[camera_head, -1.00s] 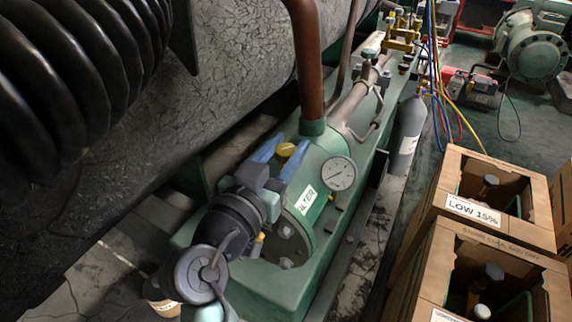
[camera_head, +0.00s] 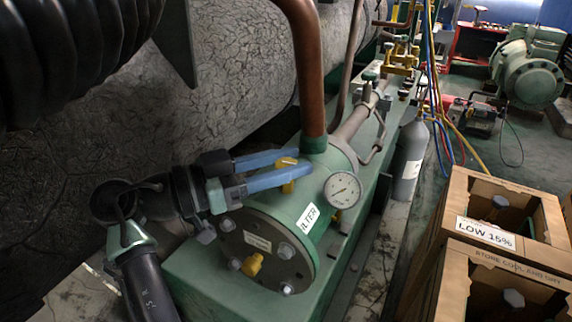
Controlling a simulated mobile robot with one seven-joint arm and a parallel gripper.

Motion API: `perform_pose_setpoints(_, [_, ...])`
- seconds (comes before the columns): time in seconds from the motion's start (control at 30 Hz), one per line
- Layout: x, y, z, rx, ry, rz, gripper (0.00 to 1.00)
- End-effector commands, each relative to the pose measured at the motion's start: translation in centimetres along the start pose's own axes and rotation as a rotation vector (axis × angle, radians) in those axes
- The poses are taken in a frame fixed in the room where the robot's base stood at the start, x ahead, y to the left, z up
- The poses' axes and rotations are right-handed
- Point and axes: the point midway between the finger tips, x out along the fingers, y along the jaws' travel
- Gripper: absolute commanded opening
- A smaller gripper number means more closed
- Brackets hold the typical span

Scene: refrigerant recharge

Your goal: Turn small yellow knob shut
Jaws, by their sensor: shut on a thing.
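The small yellow knob (camera_head: 287,162) sits on top of the green filter cylinder (camera_head: 322,160). My gripper (camera_head: 292,168) reaches in from the left with its two blue fingers, one on the far side and one on the near side of the knob. The fingers are shut on the knob, and parts of it show above and below the near finger. The knob's stem and exact turn angle are partly hidden by the fingers.
A round pressure gauge (camera_head: 342,190) stands close to the right of my fingertips. A brown pipe (camera_head: 306,70) rises behind them. Another yellow fitting (camera_head: 253,265) is on the cylinder's front flange. Cardboard boxes (camera_head: 487,231) stand at the right, and a grey bottle (camera_head: 409,158) stands behind them.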

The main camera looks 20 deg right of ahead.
Motion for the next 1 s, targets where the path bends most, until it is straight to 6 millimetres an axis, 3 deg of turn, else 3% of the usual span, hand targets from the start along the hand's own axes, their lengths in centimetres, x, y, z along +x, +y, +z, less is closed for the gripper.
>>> perform_pose_setpoints(0.53, [0.09,0.05,0.17,-0.003,-0.004,0.025,0.00])
perform_pose_setpoints(0.57, [0.10,0.05,0.17,-0.003,-0.003,0.025,0.47])
perform_pose_setpoints(0.7, [0.08,0.03,0.14,-0.003,-0.003,0.025,0.72])
perform_pose_setpoints(1.0, [0.05,0.01,-0.01,-0.001,-0.002,0.023,0.72])
